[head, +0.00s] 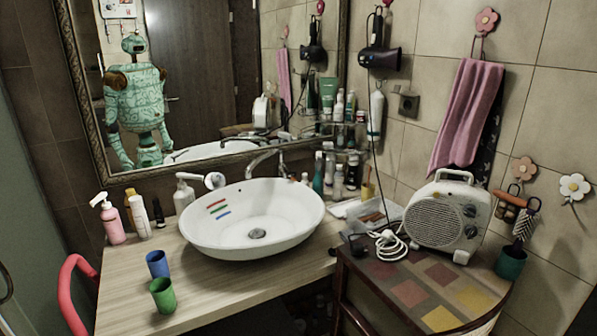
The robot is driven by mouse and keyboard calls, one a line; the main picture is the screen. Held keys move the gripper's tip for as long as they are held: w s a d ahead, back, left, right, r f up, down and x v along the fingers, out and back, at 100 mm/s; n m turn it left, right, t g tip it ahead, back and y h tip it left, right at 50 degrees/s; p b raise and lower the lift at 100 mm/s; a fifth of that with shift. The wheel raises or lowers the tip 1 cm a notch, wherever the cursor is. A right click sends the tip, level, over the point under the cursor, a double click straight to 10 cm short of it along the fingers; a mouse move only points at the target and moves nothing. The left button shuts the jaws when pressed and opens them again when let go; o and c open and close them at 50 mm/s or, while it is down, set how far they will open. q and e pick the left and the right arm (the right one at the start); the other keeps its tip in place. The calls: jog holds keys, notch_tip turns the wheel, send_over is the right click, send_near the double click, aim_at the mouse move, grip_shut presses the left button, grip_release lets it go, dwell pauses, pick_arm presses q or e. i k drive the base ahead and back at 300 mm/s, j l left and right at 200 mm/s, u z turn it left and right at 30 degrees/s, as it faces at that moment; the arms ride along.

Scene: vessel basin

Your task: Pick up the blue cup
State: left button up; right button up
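The blue cup (157,264) stands upright on the wooden counter (215,290), left of the white basin. A green cup (163,295) stands just in front of it, close beside it and slightly to the right. The blue cup's rim and most of its side are visible. Neither of my grippers shows in the head view.
The white vessel basin (290,235) fills the middle of the counter. A pink pump bottle (112,220) and other bottles stand behind the cups. A red curved chair back (72,275) is at the counter's left edge. A heater (442,217) sits on the right cabinet.

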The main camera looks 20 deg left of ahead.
aim_at(155, 260)
jog(key=u, duration=1.7)
